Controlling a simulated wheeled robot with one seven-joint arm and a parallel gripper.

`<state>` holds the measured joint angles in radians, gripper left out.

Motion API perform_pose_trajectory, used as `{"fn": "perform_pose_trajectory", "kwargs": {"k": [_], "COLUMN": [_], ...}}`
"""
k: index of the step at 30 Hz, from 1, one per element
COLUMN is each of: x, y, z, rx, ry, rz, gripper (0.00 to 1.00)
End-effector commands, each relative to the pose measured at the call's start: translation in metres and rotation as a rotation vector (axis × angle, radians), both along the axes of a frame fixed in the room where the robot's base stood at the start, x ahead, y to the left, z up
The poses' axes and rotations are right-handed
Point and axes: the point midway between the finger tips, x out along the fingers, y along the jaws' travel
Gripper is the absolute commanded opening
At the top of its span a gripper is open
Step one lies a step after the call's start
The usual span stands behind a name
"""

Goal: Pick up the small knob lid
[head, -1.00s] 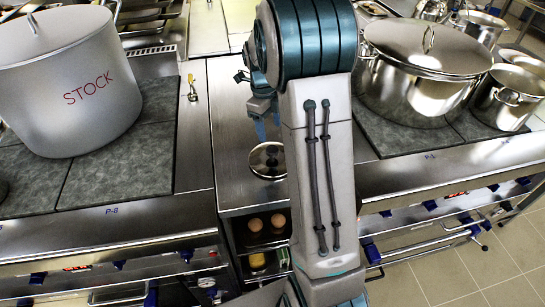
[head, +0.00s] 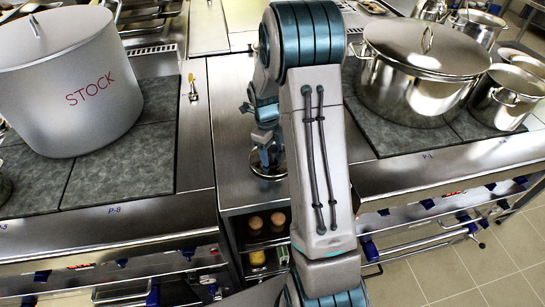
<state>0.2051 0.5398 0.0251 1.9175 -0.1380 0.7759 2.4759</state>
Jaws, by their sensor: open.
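The small knob lid (head: 258,168) is a round, shiny metal disc lying on the narrow steel counter in the middle of the head view. My arm hides its right part, and my gripper covers much of its middle and any knob. My gripper (head: 268,160) points down over the lid, with its fingers low at the lid's middle. It is open. I cannot tell whether the fingers touch the lid or stand around its knob.
A large STOCK pot (head: 70,85) stands on the left hob. A big lidded steel pot (head: 415,75) and a smaller pot (head: 510,97) stand on the right hob. Brown-topped jars (head: 277,221) sit on a shelf below the counter. The counter behind the lid is clear.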

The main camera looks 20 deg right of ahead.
Motion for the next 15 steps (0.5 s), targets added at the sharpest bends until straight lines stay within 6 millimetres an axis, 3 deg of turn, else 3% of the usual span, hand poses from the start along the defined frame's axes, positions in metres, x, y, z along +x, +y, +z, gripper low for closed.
{"fn": "perform_pose_trajectory", "kwargs": {"k": [1, 6, 15], "x": [0.0001, 0.0000, 0.0002], "y": [-0.0001, -0.0001, -0.0002], "z": [0.0001, 0.0002, 0.0013], "rx": [0.000, 0.000, -0.001], "ry": [0.000, 0.000, -0.001], "rz": [0.000, 0.000, 0.000], "gripper": [0.53, 0.10, 0.10]}}
